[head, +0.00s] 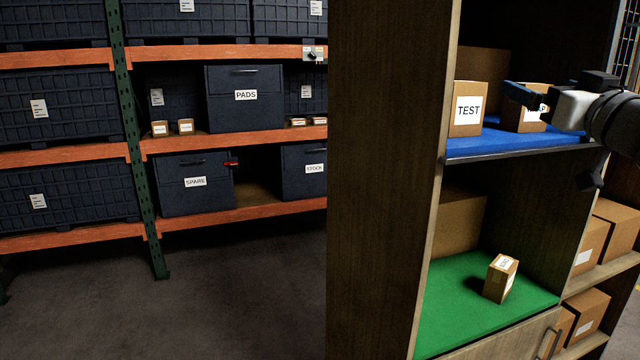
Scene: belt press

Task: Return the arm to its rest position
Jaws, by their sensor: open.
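My gripper (523,95) is at the right of the head view, at the height of the blue shelf. Its dark fingers are in front of a brown box (520,119) whose label is partly hidden by the arm. I cannot tell whether the fingers touch that box. My arm comes in from the right edge, with a white and black wrist. A box labelled TEST (467,109) stands on the blue shelf (500,146) to the left of the gripper. The gripper is open.
A small carton (500,278) sits on the green shelf (450,310) below. A tall wooden cabinet side (385,180) stands left of these shelves. More cartons (592,246) are at lower right. A rack with PADS (245,110), SPARE (195,190) and STOCK bins stands behind; the floor (200,300) before it is clear.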

